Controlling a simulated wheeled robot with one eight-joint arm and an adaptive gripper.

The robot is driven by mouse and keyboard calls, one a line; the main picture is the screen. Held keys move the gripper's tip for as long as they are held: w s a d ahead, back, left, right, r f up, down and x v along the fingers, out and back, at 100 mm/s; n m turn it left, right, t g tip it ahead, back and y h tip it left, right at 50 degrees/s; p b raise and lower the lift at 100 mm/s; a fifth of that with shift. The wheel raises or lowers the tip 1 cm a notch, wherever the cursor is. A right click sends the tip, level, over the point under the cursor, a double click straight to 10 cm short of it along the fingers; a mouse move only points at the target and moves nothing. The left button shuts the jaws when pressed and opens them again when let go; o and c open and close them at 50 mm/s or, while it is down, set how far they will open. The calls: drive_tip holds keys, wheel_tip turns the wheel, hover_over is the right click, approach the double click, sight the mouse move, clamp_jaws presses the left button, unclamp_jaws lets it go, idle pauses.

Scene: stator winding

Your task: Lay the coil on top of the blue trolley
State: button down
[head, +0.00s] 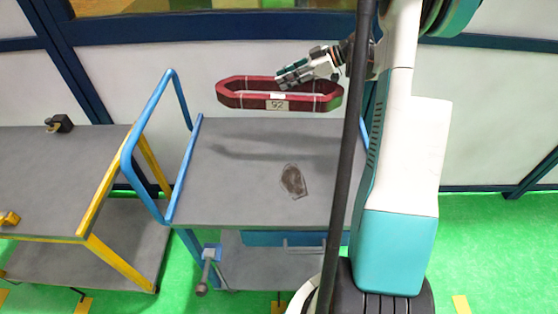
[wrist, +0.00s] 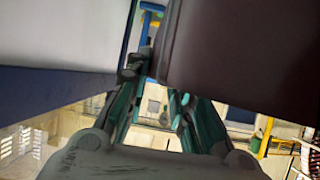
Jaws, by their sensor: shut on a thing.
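The coil (head: 234,101) is a dark red elongated ring with a white "92" label, held level in the air above the blue trolley. My gripper (head: 284,82) is shut on the coil's far side. The blue trolley has a grey top (head: 240,190) and blue handle rails; the coil's shadow falls on the rear part of that top, so the coil is apart from it. In the wrist view a large dark red-brown surface, likely the coil (wrist: 240,50), fills the upper right beyond my gripper (wrist: 160,85) and hides much of the scene.
A yellow-framed trolley (head: 60,180) stands at left, with a small black object (head: 60,123) and a yellow object (head: 9,218). A wall with windows is behind.

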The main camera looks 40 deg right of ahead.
sight(270, 78)
drive_tip(key=shift+v, duration=1.05)
drive_tip(key=shift+n+g+y, duration=0.3)
drive_tip(key=shift+n, duration=0.1)
drive_tip(key=w+a+p, duration=0.2)
drive_tip(key=w+a, duration=0.1)
drive_tip(key=shift+w+a, duration=0.2)
drive_tip(key=shift+a, duration=0.1)
drive_tip(key=shift+f+b, duration=2.3)
drive_tip(key=shift+f, duration=7.55)
drive_tip(key=shift+f, duration=0.1)
drive_tip(key=c, duration=1.4)
unclamp_jaws()
